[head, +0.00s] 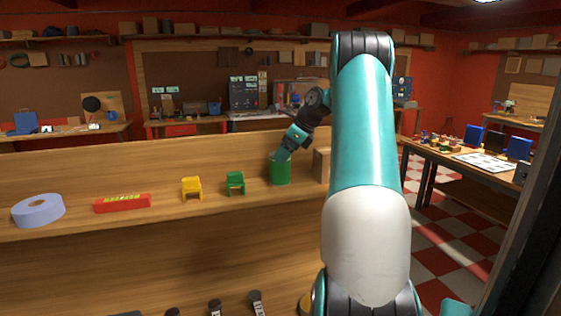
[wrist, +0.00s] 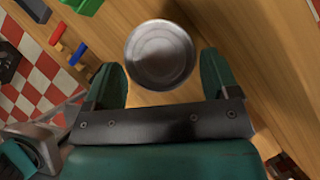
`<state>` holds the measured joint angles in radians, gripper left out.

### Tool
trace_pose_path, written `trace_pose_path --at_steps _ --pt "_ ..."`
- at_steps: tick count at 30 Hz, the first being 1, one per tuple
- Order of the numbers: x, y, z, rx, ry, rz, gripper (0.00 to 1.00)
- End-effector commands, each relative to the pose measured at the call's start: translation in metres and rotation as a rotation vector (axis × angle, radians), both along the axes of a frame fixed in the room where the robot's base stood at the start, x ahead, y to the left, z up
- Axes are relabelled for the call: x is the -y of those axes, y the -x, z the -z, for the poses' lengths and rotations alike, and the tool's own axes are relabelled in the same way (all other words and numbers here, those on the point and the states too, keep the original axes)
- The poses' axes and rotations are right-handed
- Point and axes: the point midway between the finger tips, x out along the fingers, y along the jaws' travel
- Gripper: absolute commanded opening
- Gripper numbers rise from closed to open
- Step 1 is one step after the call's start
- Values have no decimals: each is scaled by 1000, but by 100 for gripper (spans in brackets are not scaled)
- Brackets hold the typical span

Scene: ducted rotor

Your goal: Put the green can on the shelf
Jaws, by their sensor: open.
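My gripper (head: 283,155) is at the can's upper part, reaching down at a slant from the upper right. In the wrist view my gripper (wrist: 160,62) is open, with one finger on each side of the can's top. A gap shows between the top and each finger, so it is not clamped.
A cardboard box (head: 322,165) stands just right of the can, partly behind my arm. To the left are a green chair-like piece (head: 235,183), a yellow one (head: 191,188), a red box (head: 122,203) and a lilac ring (head: 38,210). A board rises behind the shelf.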

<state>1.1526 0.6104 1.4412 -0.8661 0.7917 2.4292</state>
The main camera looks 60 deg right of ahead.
Motion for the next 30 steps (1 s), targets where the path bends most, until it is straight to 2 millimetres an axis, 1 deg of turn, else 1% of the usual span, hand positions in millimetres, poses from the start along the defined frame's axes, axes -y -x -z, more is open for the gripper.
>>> trace_pose_path --at_steps 1,4,9,13,18,20,22,23,25,26,27,29,30 --pt "3 7 -11 2 4 3 81" --pt "7 19 -31 2 2 3 81" --pt "11 35 -58 0 1 2 81" --pt "13 41 -68 0 0 1 81" --pt "13 44 -70 -1 -1 -1 81" --pt "11 43 -70 -1 2 -6 81" --pt "1 34 -72 3 16 -49 81" --pt "-8 27 -73 7 27 -86 81" --pt "-41 4 -77 23 77 -228 81" --pt "-62 -8 -79 33 104 -312 81" --pt "-94 -24 -81 50 148 -443 81" --pt "-152 -44 -84 85 224 -672 81" --pt "-195 -52 -86 116 281 -840 81"
